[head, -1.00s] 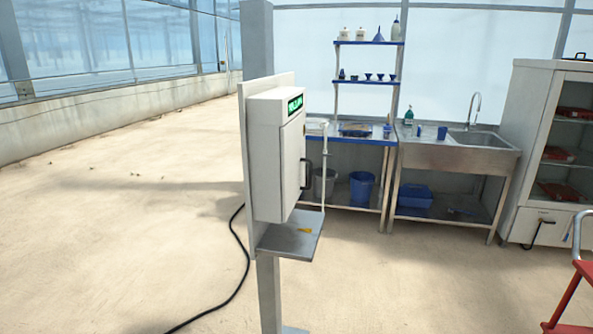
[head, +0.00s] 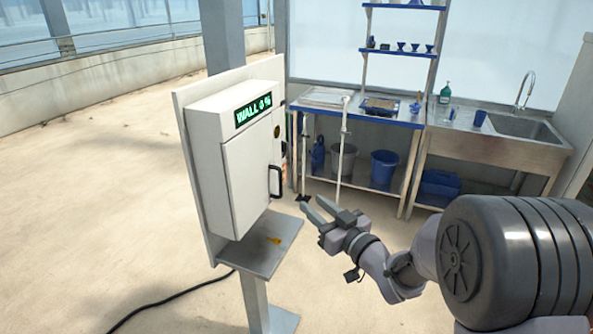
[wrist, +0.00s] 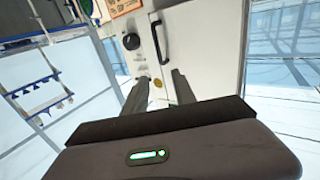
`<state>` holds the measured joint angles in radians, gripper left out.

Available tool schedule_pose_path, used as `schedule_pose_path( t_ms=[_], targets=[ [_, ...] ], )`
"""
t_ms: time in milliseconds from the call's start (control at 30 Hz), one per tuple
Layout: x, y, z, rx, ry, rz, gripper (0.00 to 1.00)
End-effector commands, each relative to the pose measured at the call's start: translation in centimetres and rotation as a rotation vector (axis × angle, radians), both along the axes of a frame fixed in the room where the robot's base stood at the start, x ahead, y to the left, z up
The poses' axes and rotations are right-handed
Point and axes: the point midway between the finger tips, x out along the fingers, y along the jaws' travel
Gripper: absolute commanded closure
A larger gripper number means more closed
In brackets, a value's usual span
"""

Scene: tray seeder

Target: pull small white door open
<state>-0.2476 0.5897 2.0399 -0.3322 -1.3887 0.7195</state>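The small white door (head: 247,172) is on the front of a white wall-type box (head: 207,165) and looks shut. Its black bar handle (head: 276,183) is on the door's right side. In the wrist view the door (wrist: 208,48) fills the upper middle, with the handle (wrist: 161,40) at its left edge. My gripper (head: 310,202) is open and empty, to the right of and a little below the handle in the head view. In the wrist view the gap between my fingers (wrist: 159,77) lies just below the handle, without visible contact.
A green display (head: 253,110) tops the box. A black knob (wrist: 131,41) is beside the door. A blue-topped bench (head: 375,112) and a sink (head: 515,126) stand behind. A black cable crosses the floor.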

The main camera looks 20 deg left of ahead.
Motion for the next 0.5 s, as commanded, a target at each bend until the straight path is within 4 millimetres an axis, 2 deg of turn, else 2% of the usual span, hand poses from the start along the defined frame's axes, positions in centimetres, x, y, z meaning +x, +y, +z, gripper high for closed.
schedule_pose_path(
  t_ms=[300,500],
  targets=[
    [5.9,7.6,-0.2,0.000,-0.002,0.000,0.68],
    [8.6,10.8,-0.2,-0.001,0.000,-0.003,0.68]
  ],
)
